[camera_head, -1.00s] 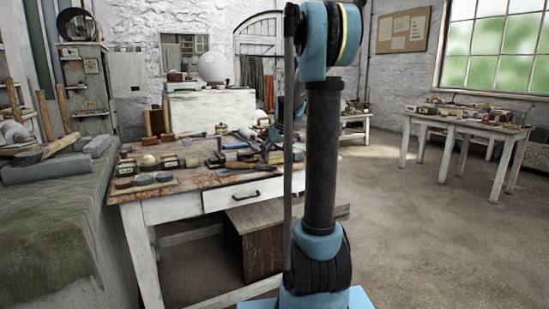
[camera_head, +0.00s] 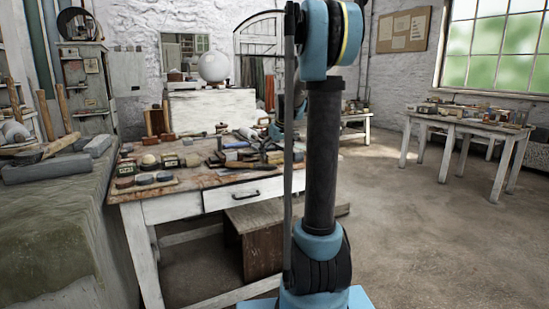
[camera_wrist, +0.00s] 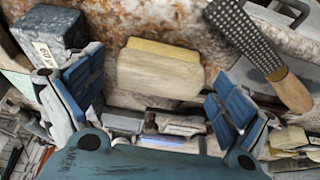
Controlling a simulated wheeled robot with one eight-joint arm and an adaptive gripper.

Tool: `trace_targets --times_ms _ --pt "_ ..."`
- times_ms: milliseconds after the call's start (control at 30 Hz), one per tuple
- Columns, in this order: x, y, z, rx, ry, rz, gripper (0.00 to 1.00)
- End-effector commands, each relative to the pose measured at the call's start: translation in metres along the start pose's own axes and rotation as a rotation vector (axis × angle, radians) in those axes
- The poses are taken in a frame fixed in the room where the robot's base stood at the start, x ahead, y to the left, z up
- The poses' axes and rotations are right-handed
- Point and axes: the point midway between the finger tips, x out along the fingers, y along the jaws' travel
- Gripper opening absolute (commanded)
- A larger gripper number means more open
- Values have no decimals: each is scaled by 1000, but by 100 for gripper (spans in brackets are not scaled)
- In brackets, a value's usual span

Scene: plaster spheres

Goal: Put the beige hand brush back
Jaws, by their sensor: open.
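A beige block-shaped thing with a yellowish strip along its far edge (camera_wrist: 158,72) lies on the worn brown tabletop in the wrist view; it looks like the beige hand brush. My gripper (camera_wrist: 155,88) is open, with one blue-padded finger to the left of the brush and one to the right. Gaps show between the brush and both fingers. The brush's near end lies close to the gripper's palm side. In the head view my arm column hides part of the table, and I cannot pick out the brush there.
A grey block with a label (camera_wrist: 50,35) lies near the left finger. A rasp with a wooden handle (camera_wrist: 290,92) lies by the right finger. The white worktable (camera_head: 175,213) holds several small tools and tins. A second table (camera_head: 470,126) stands right; floor between is clear.

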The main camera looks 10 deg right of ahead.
Motion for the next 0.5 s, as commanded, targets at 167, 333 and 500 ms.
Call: trace_targets --times_ms 167,333,500 --pt "-29 0 1 1 0 0 95" --pt "-62 0 1 1 0 0 95" --pt "-90 1 1 2 0 0 95"
